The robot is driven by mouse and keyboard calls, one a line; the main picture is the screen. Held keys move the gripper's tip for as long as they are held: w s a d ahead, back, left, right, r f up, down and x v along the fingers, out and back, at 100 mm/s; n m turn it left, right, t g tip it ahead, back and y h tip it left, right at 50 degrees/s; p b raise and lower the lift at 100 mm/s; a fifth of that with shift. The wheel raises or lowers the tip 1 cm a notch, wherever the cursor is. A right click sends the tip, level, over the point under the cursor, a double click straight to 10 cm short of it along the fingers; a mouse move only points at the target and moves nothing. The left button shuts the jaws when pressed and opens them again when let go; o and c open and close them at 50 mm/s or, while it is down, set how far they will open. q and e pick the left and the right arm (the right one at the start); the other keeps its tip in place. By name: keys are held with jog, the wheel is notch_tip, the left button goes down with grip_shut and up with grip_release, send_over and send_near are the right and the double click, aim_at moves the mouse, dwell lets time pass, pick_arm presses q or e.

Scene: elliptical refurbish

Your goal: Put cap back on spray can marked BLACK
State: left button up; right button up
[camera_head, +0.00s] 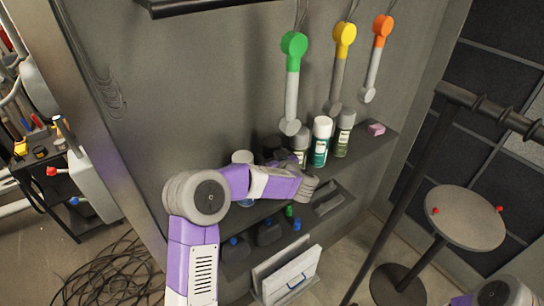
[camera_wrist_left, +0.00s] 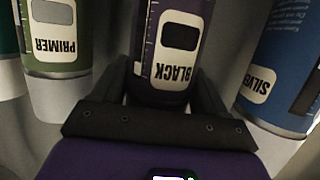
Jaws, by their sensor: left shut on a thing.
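The spray can marked BLACK (camera_wrist_left: 175,50) shows in the left wrist view, with a purple body and a white label whose text appears inverted. My left gripper (camera_wrist_left: 165,88) has a dark finger on each side of this can and is shut on it. In the head view my left arm reaches in to the shelf, and its wrist hides most of what is at the fingers. My right gripper is not in view.
In the wrist view, the PRIMER can (camera_wrist_left: 52,50) and SILVER can (camera_wrist_left: 285,70) stand close on either side. In the head view, a teal can (camera_head: 321,143) and a green can (camera_head: 343,136) share the shelf with a pink block (camera_head: 376,129). Tools hang above.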

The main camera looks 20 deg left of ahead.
pick_arm(q)
jog(key=shift+r, duration=0.1)
jog(key=o, duration=1.8)
jog(key=shift+f, duration=0.2)
jog(key=shift+s+d+r, duration=0.15)
jog(key=shift+d+r, duration=0.05)
jog(key=shift+r, duration=0.05)
jog(key=v, duration=1.1)
jog(key=shift+s+d, duration=0.2)
